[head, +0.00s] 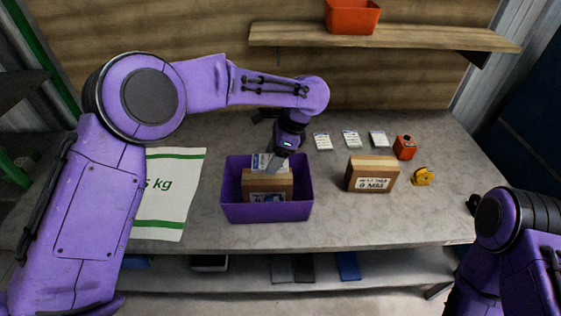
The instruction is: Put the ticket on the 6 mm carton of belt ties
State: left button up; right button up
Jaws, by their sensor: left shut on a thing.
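My left gripper (272,166) reaches down over the purple bin (267,213) and is shut on a small white and blue card, seemingly the ticket (259,161). The card is at the bin's back side, partly hidden by the gripper. A brown carton (267,183) sits inside the bin, just below and in front of the fingers. I cannot read a size on it. A second brown carton (371,175) marked 9 MM stands on the table to the right of the bin. My right gripper is not in view; only part of that arm shows at lower right.
A sack marked kg (168,190) lies flat left of the bin. Several small white packs (351,139), an orange-red box (404,147) and a yellow tape measure (423,177) are on the right. A shelf (400,38) holds an orange bin (352,15). The table's front right is clear.

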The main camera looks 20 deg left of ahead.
aim_at(276, 176)
pick_arm(q)
jog(key=w+f, duration=0.1)
jog(key=f, duration=0.1)
jog(key=w+d+f, duration=0.1)
jog(key=w+f, duration=0.1)
jog(key=shift+p, duration=0.4)
notch_tip(276, 176, down, 3)
jog(key=shift+d+f+p, duration=0.1)
jog(key=shift+d+p, duration=0.05)
jog(key=shift+p, duration=0.15)
jog(key=shift+w+f, duration=0.1)
jog(key=o, duration=1.1)
jog(key=b+v, duration=0.1)
jog(key=v, duration=1.1)
jog(key=shift+b, duration=0.3)
